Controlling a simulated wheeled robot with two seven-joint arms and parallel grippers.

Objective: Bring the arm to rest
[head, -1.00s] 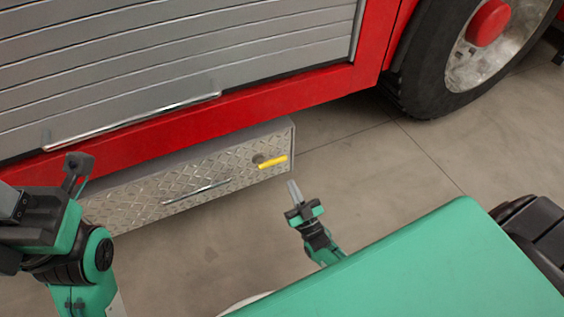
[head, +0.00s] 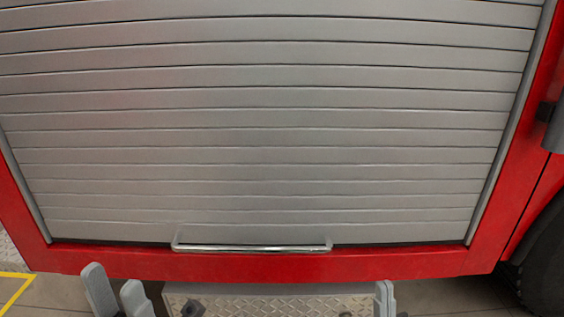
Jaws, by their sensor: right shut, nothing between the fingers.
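My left gripper (head: 116,292) shows at the bottom left of the head view. Its two grey fingers stand apart with nothing between them. My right gripper (head: 385,298) shows at the bottom, right of the middle. Its thin fingertips are together and empty, in front of the right end of the diamond-plate box (head: 270,303). I cannot tell whether they touch the box. Both arms behind the fingers are below the picture's edge.
A grey roller shutter (head: 270,130) with a metal bar handle (head: 252,248) fills most of the view and is down. A red truck body (head: 400,264) frames it. A dark tyre (head: 545,265) is at the right, and a yellow floor line (head: 15,288) at the lower left.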

